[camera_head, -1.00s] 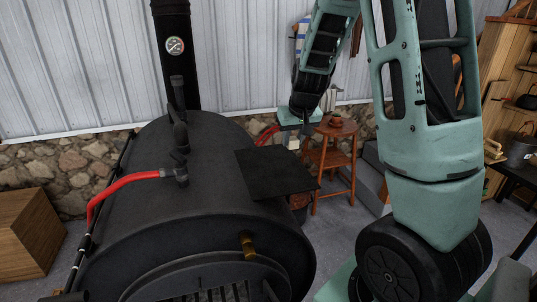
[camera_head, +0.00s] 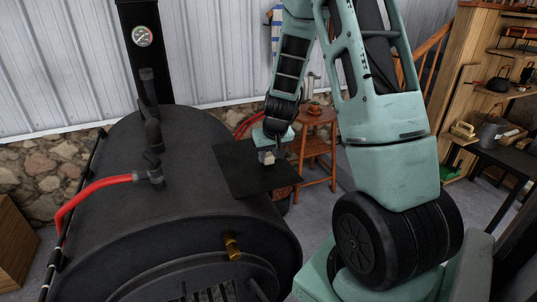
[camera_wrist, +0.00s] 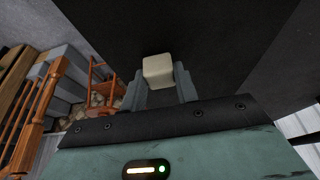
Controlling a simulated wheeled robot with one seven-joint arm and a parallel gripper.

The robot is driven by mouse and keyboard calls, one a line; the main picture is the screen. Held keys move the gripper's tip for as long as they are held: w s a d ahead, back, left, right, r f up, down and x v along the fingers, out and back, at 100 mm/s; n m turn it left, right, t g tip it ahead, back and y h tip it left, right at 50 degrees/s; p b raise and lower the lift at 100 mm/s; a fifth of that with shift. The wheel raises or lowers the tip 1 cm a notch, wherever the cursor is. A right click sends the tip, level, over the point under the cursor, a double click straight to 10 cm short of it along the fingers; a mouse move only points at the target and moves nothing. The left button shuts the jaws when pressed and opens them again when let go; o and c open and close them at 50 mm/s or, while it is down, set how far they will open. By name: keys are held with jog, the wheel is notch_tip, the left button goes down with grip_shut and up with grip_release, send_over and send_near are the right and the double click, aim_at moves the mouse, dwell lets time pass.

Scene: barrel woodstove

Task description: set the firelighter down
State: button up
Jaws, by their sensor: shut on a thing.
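The firelighter (camera_wrist: 158,70) is a small off-white block. In the wrist view it sits between the two grey fingers of my gripper (camera_wrist: 160,86), which is shut on it. In the head view the firelighter (camera_head: 266,157) shows as a pale block below my gripper (camera_head: 268,150), over the flat black plate (camera_head: 240,178) on the right side of the black barrel stove (camera_head: 170,215). I cannot tell whether the block touches the plate.
A red hose (camera_head: 95,188) and black pipe fittings (camera_head: 152,130) stand on the stove top. A brass knob (camera_head: 232,246) sticks out in front. A wooden stand (camera_head: 318,145) is behind the plate. Shelves (camera_head: 495,60) and a dark table (camera_head: 510,155) are at the right.

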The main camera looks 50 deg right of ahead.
jog(key=shift+f, duration=0.2)
jog(key=o, duration=0.9)
jog(key=shift+o, duration=0.2)
jog(key=shift+a+r, duration=0.1)
jog(key=shift+r, duration=0.4)
jog(key=v, duration=1.1)
jog(key=shift+s+r+p, duration=0.15)
jog(key=shift+s+p, duration=0.05)
jog(key=shift+p, duration=0.25)
